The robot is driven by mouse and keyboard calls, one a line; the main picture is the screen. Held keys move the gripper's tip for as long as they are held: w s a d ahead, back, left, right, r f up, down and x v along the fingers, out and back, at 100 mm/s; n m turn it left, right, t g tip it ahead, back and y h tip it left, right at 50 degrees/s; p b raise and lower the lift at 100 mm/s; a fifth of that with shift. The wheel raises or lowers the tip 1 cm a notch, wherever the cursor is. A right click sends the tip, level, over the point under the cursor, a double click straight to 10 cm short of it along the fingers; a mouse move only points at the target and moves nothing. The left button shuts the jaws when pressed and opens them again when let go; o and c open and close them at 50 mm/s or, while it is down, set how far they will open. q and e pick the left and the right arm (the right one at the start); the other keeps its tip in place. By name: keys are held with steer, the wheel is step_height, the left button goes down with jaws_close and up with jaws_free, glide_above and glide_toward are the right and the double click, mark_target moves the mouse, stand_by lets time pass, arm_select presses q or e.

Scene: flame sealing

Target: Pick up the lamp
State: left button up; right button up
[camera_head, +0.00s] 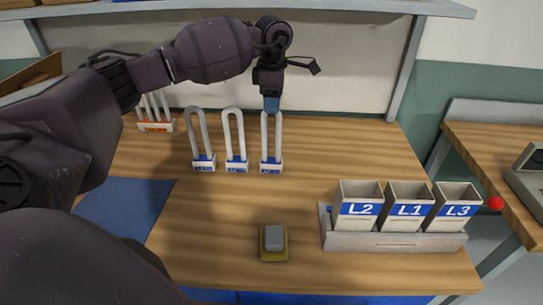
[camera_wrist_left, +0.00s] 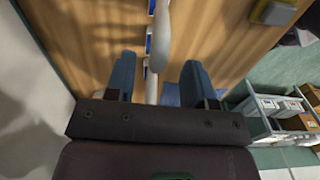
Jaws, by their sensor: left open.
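Three white U-shaped lamps stand upright in a row on the wooden table, each with a blue-labelled foot: a left one (camera_head: 196,135), a middle one (camera_head: 232,135) and a right one (camera_head: 264,140). The small foot labels are too blurred to read. My left gripper (camera_head: 271,106) is over the top of the right lamp, with its blue fingers pointing down. In the left wrist view the gripper (camera_wrist_left: 158,70) is open, and a white lamp tube (camera_wrist_left: 161,28) shows between its fingers. I cannot tell whether they touch. My right gripper is not in view.
Grey bins marked L2 (camera_head: 359,209), L1 (camera_head: 407,209) and L3 (camera_head: 454,209) stand in a grey rack (camera_head: 390,241) at the front right. A grey block on a yellow base (camera_head: 273,241) sits at the front. An orange-based rack (camera_head: 156,127) stands behind left.

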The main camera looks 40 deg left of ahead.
mark_target(271, 117)
arm_select(q)
steer(key=shift+s+a+f, duration=0.1)
steer(key=shift+a+f, duration=0.05)
steer(key=shift+f, duration=2.9)
jaws_close()
